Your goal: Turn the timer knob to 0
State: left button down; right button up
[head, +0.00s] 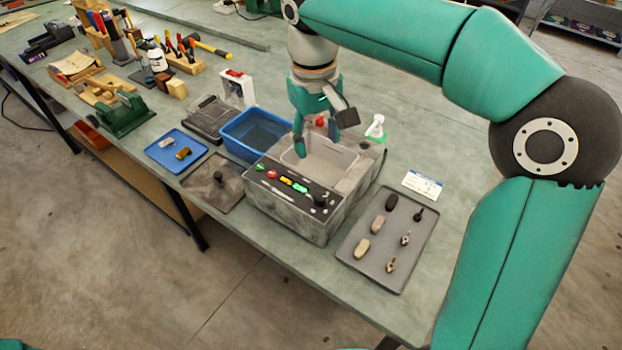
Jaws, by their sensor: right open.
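A grey stone-like box machine (285,217) stands on the bench, with a dark control panel on its front top. A black round knob (321,199) sits at the panel's right end; its pointer and scale are too small to read. Next to it along the panel are a red button (272,174), a green button (260,167) and small yellow and green lit parts. My right gripper (323,139) is open and empty, pointing down over the machine's light inner tub (318,160), behind the panel and apart from the knob. My left gripper is out of view.
A grey tray (377,266) with several small parts lies right of the machine. A blue bin (231,139), a dark tray (204,191) and a blue tray (163,154) are left. A white card (422,184) lies at right. My right arm spans the upper right.

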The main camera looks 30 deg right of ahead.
aim_at(319, 196)
jog(key=f, duration=1.1)
jog(key=d+f, duration=0.1)
jog(key=f, duration=0.4)
jog(key=shift+f, duration=0.3)
grip_shut()
jog(key=n, duration=0.5)
jog(key=shift+n, duration=0.3)
jog(key=n, duration=0.5)
jog(key=shift+r+n+t, duration=0.1)
jog(key=shift+n+t, duration=0.2)
